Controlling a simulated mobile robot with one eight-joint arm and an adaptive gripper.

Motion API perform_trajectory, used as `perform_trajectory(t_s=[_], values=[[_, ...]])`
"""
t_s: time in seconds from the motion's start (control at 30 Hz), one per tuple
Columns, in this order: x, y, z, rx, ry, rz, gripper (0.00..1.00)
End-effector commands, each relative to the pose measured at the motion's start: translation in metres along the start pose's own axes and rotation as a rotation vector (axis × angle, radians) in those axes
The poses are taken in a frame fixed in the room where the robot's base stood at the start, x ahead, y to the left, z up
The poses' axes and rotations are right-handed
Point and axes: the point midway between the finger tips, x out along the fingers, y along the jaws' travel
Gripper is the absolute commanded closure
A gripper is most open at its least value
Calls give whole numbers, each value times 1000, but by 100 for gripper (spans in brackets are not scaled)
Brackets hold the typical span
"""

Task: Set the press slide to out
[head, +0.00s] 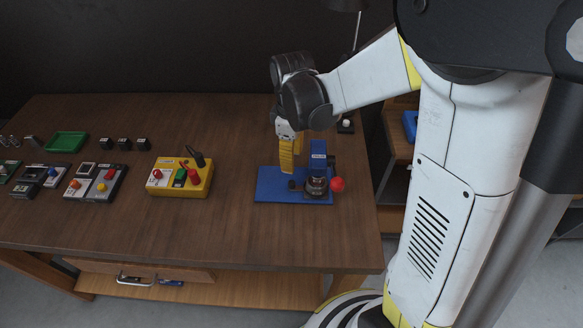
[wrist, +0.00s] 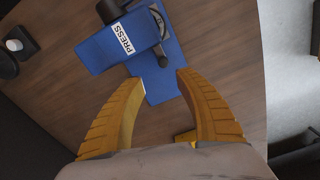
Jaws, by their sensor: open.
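The blue press (head: 318,152) stands at the right end of the wooden table on a blue base plate (head: 264,182). A red ball knob (head: 337,184) is on its right side, and a small dark knob (head: 293,185) sits at its left, low over the plate. My gripper (head: 287,171) hangs just above the plate, left of the press column, fingers pointing down. In the wrist view the press (wrist: 100,45) shows its "PRESS" label, and my gripper (wrist: 160,78) is open and empty, with a dark knob (wrist: 162,58) just beyond its fingertips. I cannot tell the slide's position.
A yellow control box (head: 180,178) with levers stands left of the press. Several small switch boxes (head: 95,183) and a green tray (head: 66,142) lie farther left. The table's right edge is close to the press. The tabletop between press and yellow box is clear.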

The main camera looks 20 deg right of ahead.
Motion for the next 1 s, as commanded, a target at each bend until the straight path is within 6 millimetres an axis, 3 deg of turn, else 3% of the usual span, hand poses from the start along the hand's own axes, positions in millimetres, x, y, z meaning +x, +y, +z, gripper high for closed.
perform_trajectory(t_s=[0.5, 0.93, 0.97, 1.0], values=[[92, 0, 0, 1, 0, 1, 59], [102, 0, 0, 2, 0, 1, 59], [102, 0, 0, 2, 0, 1, 63], [102, 0, 0, 2, 0, 1, 76]])
